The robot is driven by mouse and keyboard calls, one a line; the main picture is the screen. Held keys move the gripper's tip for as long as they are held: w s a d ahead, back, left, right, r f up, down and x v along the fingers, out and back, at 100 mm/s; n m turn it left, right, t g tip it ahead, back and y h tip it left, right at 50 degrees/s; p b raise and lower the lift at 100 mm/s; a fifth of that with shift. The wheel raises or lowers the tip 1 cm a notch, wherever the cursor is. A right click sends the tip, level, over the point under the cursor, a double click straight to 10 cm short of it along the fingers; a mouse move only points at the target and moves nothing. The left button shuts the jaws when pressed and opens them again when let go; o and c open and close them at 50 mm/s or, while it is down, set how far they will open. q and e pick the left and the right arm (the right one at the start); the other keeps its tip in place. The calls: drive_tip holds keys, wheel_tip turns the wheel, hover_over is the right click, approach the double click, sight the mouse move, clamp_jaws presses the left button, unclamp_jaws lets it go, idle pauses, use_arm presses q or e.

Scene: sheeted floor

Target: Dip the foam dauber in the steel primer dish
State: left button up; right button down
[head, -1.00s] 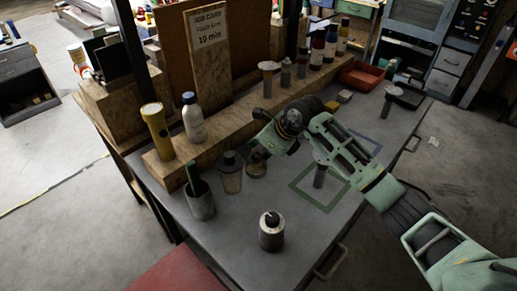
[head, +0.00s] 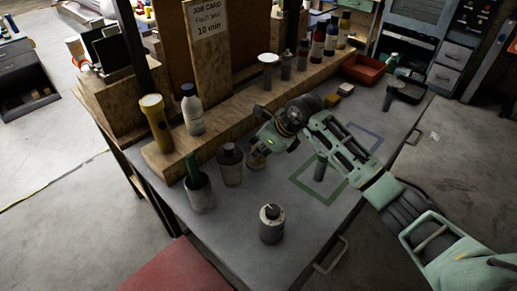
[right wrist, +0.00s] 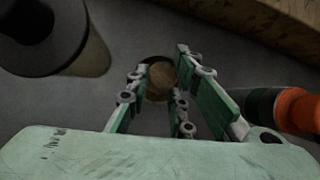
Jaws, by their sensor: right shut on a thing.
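My right gripper (head: 262,150) is low over the grey bench, between the dark-lidded jar and the green square outline. It is shut on a small, round, tan-ended thing that I take to be the foam dauber (head: 256,161). In the right wrist view, its tan round end (right wrist: 160,80) shows between the fingers; the rest is mostly hidden. I cannot tell whether it touches the bench. I cannot pick out the steel primer dish with certainty. My left gripper is not in view.
A dark-lidded jar (head: 230,166) stands close left of the gripper. A cup with a green stick (head: 200,194), a grey bottle (head: 271,226) and a grey cylinder (head: 320,168) stand nearby. A wooden ledge (head: 222,140) with bottles runs behind. A red tray (head: 365,70) is farther back.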

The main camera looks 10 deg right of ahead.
drive_tip(key=shift+s+f+b, duration=0.15)
drive_tip(key=shift+f+b, duration=0.4)
drive_tip(key=shift+f, duration=0.1)
idle(1.4)
drive_tip(key=shift+r, duration=0.15)
drive_tip(key=shift+r+p, duration=0.65)
drive_tip(key=shift+r, duration=0.3)
drive_tip(key=shift+r+p, duration=1.35)
drive_tip(key=shift+r, duration=1.2)
